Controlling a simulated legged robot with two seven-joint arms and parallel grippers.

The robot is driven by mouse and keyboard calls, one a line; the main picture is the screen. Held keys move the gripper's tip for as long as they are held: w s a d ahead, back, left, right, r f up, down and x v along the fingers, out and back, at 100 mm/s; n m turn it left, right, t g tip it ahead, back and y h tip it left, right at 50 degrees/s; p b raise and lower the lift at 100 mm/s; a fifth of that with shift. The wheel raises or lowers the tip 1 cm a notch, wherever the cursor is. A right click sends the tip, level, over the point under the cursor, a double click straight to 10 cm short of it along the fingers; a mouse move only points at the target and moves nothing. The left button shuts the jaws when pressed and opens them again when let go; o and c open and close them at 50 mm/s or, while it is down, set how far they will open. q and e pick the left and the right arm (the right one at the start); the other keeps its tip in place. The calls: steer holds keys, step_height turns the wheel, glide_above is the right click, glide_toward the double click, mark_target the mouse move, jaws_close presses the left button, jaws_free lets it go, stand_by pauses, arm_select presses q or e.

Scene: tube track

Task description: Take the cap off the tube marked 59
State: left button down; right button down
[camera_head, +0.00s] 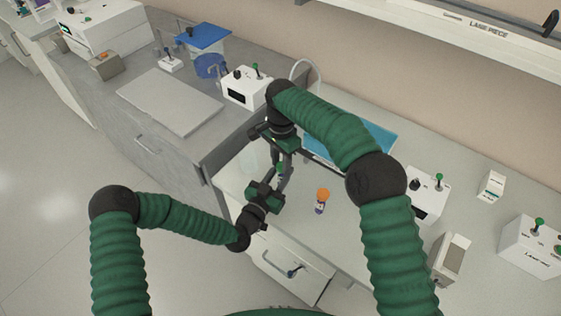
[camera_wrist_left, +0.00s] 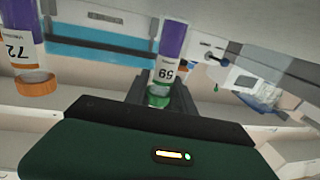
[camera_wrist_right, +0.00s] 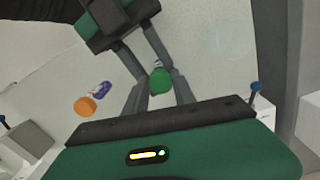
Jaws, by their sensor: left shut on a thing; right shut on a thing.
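The tube marked 59 (camera_wrist_left: 168,72) has a purple end, a white label and a green cap (camera_wrist_left: 158,100); it appears upside down in the left wrist view. My left gripper (camera_head: 279,180) is shut on the tube from the side. My right gripper (camera_head: 281,166) comes from above and is shut on the green cap, which shows between its fingertips in the right wrist view (camera_wrist_right: 160,80). The cap appears in line with the tube; whether any gap has opened between them I cannot tell. The fingers hide part of the tube.
A tube marked 72 (camera_wrist_left: 28,55) with an orange cap (camera_head: 323,194) stands on the bench just right of my grippers. A blue mat (camera_head: 375,137) lies behind. White devices (camera_head: 428,195) and a small box (camera_head: 449,258) stand to the right. The drawer (camera_head: 290,270) is below the front edge.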

arm_select(q)
steer(key=shift+s+d, duration=0.2)
steer(key=shift+d, duration=0.05)
arm_select(e)
steer(key=shift+w+r+n, duration=0.1)
steer(key=shift+w+n, duration=0.05)
steer(key=shift+n, duration=0.65)
arm_select(q)
steer(key=shift+d, duration=0.2)
arm_select(e)
steer(key=shift+a, duration=0.2)
steer(key=c, duration=1.3)
jaws_free()
arm_select(q)
steer(key=shift+a, duration=0.15)
arm_select(e)
steer(key=shift+o, duration=1.3)
steer(key=shift+d, duration=0.1)
arm_select(q)
steer(key=shift+w+a, duration=0.1)
steer(key=shift+a, duration=0.05)
